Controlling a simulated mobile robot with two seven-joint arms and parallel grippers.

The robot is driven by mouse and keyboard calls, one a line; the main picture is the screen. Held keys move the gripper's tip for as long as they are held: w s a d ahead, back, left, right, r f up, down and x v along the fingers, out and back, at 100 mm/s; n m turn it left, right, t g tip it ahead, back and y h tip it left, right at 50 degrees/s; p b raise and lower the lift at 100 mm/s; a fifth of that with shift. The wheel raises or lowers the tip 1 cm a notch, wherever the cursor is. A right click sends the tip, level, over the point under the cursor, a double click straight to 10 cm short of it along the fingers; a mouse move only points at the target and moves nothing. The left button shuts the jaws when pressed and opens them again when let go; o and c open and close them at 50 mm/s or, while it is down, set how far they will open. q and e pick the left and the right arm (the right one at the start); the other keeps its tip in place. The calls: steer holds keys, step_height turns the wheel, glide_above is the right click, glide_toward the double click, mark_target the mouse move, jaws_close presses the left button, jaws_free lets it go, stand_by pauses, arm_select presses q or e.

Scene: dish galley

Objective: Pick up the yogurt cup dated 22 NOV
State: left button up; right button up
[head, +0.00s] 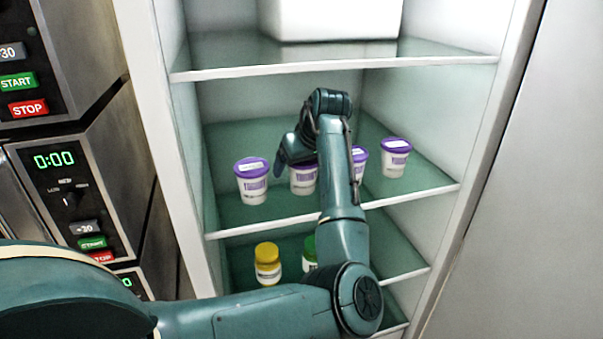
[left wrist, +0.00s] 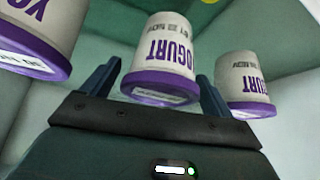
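Several white yogurt cups with purple lids stand on the middle shelf in the head view, among them a left one (head: 252,186), one partly behind my gripper (head: 303,183) and a right one (head: 395,162). My left gripper (head: 287,155) is at the cups. The left wrist view shows the cups upside down. There its open fingers (left wrist: 157,90) lie to either side of the middle cup (left wrist: 165,50), whose small date appears to read 22 NOV. I cannot tell whether they touch it. The right-hand cup (left wrist: 246,82) has a date too blurred to read surely. My right gripper is out of view.
The shelf above (head: 330,66) holds a white box (head: 338,18). The shelf below holds a yellow-lidded jar (head: 267,266) and a green-lidded jar (head: 309,255), partly behind my arm. Cabinet walls close in both sides. Microwaves (head: 75,190) stand at the left.

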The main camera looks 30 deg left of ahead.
arm_select(q)
steer(key=c, duration=1)
steer(key=shift+r, duration=0.1)
